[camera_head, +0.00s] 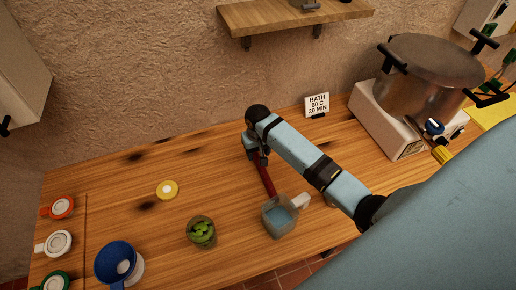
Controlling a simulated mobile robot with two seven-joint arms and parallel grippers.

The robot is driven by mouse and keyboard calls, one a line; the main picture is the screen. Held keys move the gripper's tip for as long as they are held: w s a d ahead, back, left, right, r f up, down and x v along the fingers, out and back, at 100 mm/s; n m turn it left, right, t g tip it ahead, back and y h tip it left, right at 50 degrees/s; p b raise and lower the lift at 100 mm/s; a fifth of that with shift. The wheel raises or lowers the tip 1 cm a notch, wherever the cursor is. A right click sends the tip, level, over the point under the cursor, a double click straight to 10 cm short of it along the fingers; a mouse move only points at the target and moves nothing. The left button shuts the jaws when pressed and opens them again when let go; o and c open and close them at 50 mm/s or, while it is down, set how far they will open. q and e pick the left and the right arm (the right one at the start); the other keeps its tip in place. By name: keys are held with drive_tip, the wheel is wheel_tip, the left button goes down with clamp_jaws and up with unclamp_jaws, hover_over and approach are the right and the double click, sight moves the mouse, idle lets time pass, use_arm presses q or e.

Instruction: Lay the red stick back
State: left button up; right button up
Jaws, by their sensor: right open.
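The red stick (267,180) shows as a short dark red length in the middle of the head view. Its far end is by my right gripper (257,157), and its near end meets the rim of a glass jug (278,217). I cannot tell whether it lies on the table or leans on the jug. My right gripper is open and points down at the stick's far end; my own wrist partly hides its fingers. My left gripper is not in view.
The table's back left is clear.

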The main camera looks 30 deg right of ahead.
wheel_tip(320, 180, up, 9)
drive_tip(key=b, duration=0.1)
drive_tip(key=shift+f, duration=0.15)
idle(0.4)
drive_tip(key=shift+f, duration=0.1)
